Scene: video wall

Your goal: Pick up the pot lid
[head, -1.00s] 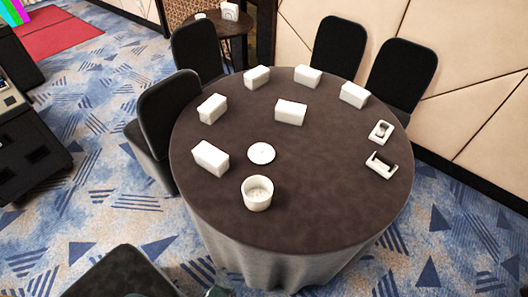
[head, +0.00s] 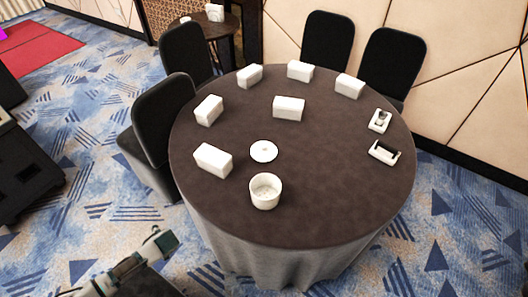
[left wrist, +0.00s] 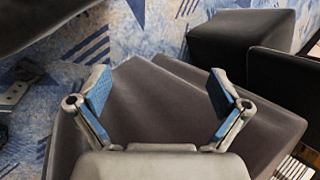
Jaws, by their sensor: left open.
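The pot lid (head: 263,151) is a small white disc lying flat on the round dark-clothed table (head: 330,190). The open white pot (head: 265,191) stands just in front of it, apart from it. My left gripper (head: 165,240) is at the lower left of the head view, off the table and well short of the lid. In the left wrist view my left gripper (left wrist: 155,100) is open and empty, its blue-padded fingers spread above a dark chair. The lid does not show in the left wrist view. My right gripper is not in view.
Several white boxes (head: 213,160) stand along the table's left and far sides. Two small white holders (head: 384,152) are at the right. Black chairs (head: 160,115) stand around the left and back. The table's front right is clear.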

